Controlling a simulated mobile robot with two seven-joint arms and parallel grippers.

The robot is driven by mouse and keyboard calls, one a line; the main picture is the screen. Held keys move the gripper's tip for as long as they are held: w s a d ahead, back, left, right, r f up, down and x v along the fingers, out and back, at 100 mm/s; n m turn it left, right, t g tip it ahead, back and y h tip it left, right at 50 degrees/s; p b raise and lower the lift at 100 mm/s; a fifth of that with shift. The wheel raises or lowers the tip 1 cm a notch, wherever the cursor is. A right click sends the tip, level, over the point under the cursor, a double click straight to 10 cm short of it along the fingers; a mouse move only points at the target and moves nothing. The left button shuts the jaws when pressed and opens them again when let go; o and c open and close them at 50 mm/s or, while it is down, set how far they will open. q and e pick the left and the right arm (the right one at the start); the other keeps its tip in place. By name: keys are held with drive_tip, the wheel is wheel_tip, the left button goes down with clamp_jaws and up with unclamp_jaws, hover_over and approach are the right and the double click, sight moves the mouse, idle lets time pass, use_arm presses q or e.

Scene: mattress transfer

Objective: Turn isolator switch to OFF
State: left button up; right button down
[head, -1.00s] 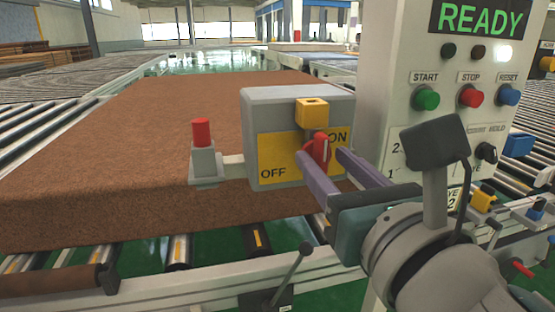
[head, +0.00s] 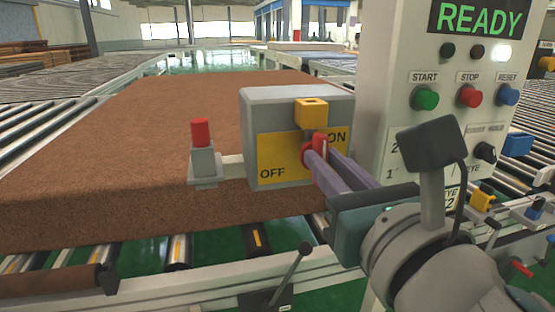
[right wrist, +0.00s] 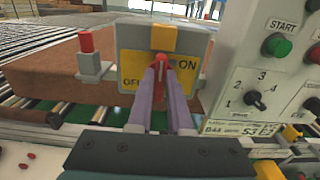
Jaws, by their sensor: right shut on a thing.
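The isolator switch is a grey box (head: 262,112) with a yellow face plate (head: 275,160) lettered OFF at the lower left and ON at the upper right. Its red handle (head: 320,145) points up, nearer to ON, and also shows in the right wrist view (right wrist: 160,64). A yellow block (head: 311,113) sits just above the handle. My right gripper (head: 316,160) has its two purple fingers closed on the red handle. In the right wrist view the fingers (right wrist: 161,72) lie on either side of it. My left gripper does not show.
A large brown mattress slab (head: 100,170) lies on the rollers behind the box. A post with a red cap (head: 201,132) stands left of the box. A control panel (head: 385,80) with START, STOP and RESET buttons rises at the right, close to my right arm.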

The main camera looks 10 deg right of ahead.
drive_tip(key=n+p, duration=0.2)
drive_tip(key=n, duration=0.4)
drive_tip(key=n+p, duration=0.2)
drive_tip(key=n, duration=0.3)
drive_tip(key=n+p, duration=0.2)
drive_tip(key=n, duration=0.4)
drive_tip(key=shift+a+f+n, duration=0.25)
drive_tip(key=shift+a+n, duration=0.05)
drive_tip(key=shift+p, duration=0.3)
drive_tip(key=c, duration=0.8)
unclamp_jaws()
drive_tip(key=shift+c, duration=0.2)
